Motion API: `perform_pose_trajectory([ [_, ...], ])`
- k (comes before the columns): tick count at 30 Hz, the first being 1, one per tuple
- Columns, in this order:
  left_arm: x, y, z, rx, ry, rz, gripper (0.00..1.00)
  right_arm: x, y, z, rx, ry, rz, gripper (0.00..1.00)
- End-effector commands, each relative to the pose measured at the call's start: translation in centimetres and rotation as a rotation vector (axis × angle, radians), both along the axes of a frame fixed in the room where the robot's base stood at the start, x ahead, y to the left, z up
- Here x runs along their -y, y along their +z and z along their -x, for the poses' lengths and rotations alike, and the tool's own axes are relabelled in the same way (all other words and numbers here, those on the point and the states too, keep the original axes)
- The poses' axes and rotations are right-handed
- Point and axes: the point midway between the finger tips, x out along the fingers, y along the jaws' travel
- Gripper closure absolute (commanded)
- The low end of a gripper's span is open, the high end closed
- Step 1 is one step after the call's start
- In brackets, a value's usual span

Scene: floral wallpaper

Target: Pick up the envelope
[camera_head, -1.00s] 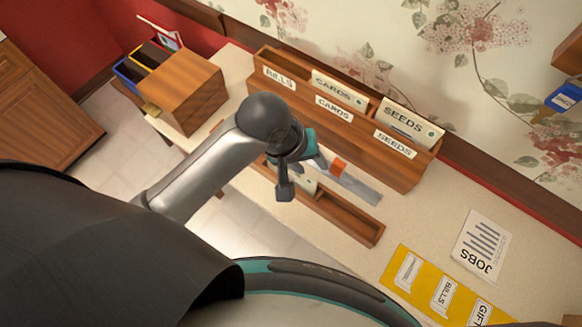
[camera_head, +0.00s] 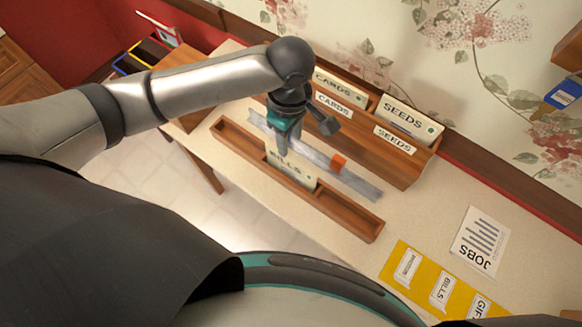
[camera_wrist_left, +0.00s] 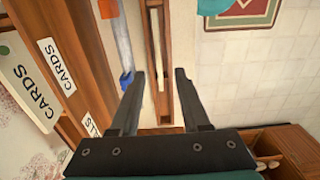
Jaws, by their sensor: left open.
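A cream envelope marked BILLS (camera_head: 290,173) stands in a long narrow wooden tray (camera_head: 345,216) on the table. My left gripper (camera_head: 289,138) is just behind the envelope's top edge in the head view, near the tray; whether it touches is unclear. In the left wrist view, the open left fingers (camera_wrist_left: 158,75) spread either side of the tray (camera_wrist_left: 163,85), with nothing clearly held between them. The wooden rack (camera_head: 405,173) behind has CARDS (camera_head: 342,88) and SEEDS (camera_head: 408,118) envelopes in labelled slots. My right gripper is not in view.
A grey strip with an orange piece (camera_head: 339,163) lies between tray and rack. A yellow sheet with labels (camera_head: 415,278) and a JOBS paper (camera_head: 480,240) lie at the right.

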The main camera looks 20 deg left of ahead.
Motion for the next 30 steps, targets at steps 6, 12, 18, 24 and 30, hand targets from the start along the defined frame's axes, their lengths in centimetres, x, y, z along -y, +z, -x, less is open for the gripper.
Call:
perform_pose_trajectory([
  [6, 0.0, -4.4, 0.0, -0.001, -0.001, 0.000, 0.54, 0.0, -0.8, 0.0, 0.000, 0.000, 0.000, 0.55],
  [12, 0.0, -5.7, 0.0, 0.001, -0.003, 0.000, 0.54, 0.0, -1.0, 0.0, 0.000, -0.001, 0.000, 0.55],
  [18, 0.1, -8.1, -0.3, 0.001, -0.003, -0.001, 0.54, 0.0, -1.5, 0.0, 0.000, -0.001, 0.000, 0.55],
  [24, 0.1, -10.5, -0.3, 0.002, -0.002, 0.002, 0.54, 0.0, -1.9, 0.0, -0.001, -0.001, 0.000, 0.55],
  [30, 0.1, -10.8, -0.3, 0.002, -0.003, 0.002, 0.54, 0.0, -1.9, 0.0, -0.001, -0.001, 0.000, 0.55],
])
